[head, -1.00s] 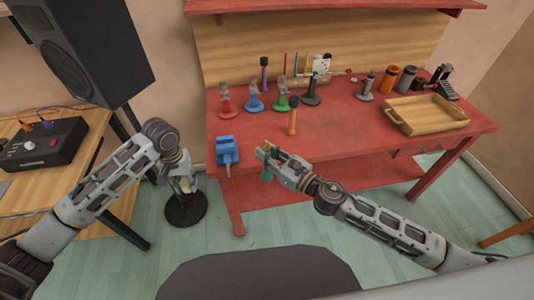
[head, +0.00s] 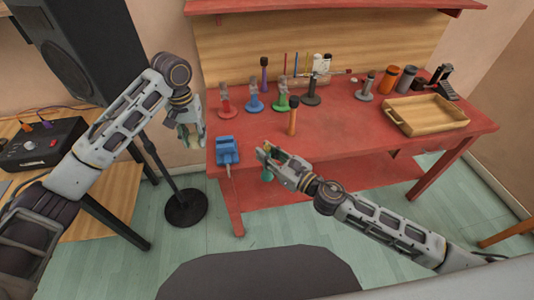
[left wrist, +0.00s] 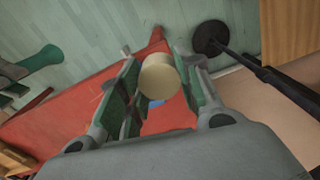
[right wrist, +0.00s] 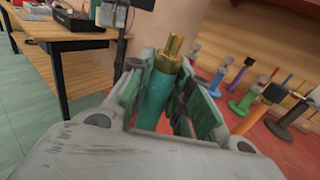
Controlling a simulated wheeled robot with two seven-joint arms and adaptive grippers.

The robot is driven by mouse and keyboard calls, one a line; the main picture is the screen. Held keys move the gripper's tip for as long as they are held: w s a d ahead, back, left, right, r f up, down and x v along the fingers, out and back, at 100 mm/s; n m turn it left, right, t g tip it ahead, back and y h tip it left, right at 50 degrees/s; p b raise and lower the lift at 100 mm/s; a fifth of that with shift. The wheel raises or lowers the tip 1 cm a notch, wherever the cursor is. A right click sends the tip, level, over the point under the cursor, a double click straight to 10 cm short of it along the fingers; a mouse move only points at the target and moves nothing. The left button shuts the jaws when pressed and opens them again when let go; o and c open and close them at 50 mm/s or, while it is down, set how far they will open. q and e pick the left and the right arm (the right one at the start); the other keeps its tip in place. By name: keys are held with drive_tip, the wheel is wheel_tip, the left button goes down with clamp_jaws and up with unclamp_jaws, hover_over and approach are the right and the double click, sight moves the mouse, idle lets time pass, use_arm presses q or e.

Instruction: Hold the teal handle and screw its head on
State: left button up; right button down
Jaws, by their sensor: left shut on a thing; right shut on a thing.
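The teal handle (right wrist: 156,98) is between the fingers of my right gripper (right wrist: 168,88), its brass threaded tip (right wrist: 173,50) sticking out. In the head view its lower part (head: 267,175) hangs below my right gripper (head: 266,152), in front of the table's front edge. My left gripper (left wrist: 160,85) is shut on a cream cylindrical head (left wrist: 160,77), one round face toward the camera. In the head view my left gripper (head: 191,128) is left of the table, apart from the right one. The head and the handle are apart.
A blue vise-like block (head: 228,150) sits at the red table's (head: 350,135) front left corner. Colored stands (head: 254,102) and an upright orange-handled tool (head: 292,122) stand behind. A wooden tray (head: 432,130) lies right. A black speaker (head: 75,50) and round-based stand (head: 186,208) are left.

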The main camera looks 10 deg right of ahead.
use_arm(q)
drive_tip(key=w+d+r+m, duration=0.1)
drive_tip(key=d+r+m, duration=0.2)
drive_tip(key=d+r, duration=1.3)
drive_tip(key=m, duration=0.4)
hover_over(267, 143)
drive_tip(key=shift+f, duration=2.6)
drive_tip(key=shift+f, duration=0.1)
drive_tip(key=shift+f, duration=1.95)
drive_tip(key=shift+f, duration=0.85)
